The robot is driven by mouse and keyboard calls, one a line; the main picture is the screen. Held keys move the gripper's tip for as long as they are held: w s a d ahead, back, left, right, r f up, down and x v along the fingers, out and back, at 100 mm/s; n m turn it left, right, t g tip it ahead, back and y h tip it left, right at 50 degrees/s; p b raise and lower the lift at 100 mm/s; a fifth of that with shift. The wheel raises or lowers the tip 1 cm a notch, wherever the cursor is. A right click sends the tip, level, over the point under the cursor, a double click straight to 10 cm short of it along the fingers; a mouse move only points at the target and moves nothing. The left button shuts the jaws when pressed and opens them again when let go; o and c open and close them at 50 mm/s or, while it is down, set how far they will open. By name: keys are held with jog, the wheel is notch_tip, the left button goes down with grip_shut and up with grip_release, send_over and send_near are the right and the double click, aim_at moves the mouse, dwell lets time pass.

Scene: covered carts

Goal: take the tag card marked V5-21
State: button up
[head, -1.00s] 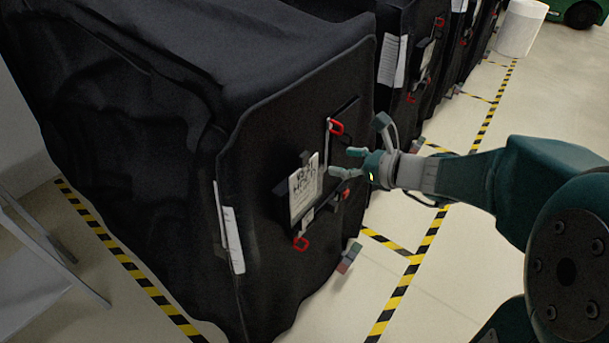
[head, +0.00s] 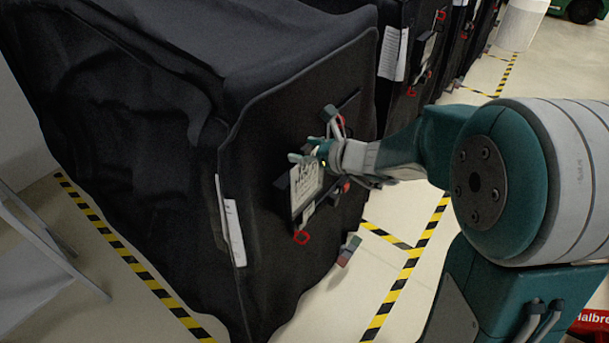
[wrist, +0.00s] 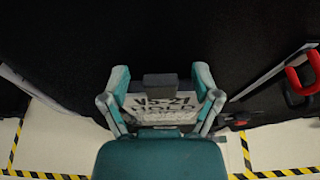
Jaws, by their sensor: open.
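The tag card (head: 306,184) is a pale card in a dark holder on the end face of the nearest black covered cart (head: 262,150). In the wrist view the card (wrist: 160,101) reads V5-21 with HOLD below it. A dark block (wrist: 160,84) sits at its top edge. My gripper (head: 308,151) is at the card's upper edge in the head view. In the wrist view my gripper (wrist: 160,88) is open, with one finger on each side of the card. I cannot tell whether the fingers touch it. The card's lower part is hidden by my gripper's body.
Red clips (head: 302,237) sit around the holder, and a red hook (wrist: 302,76) shows at right in the wrist view. A white sheet (head: 234,232) hangs at the cart's left edge. More covered carts stand behind. Yellow-black floor tape (head: 399,285) runs alongside the clear floor.

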jog(key=shift+c, duration=0.3)
jog(key=shift+d, duration=0.1)
jog(key=c, duration=1)
jog(key=shift+c, duration=0.2)
jog(key=shift+r, duration=0.1)
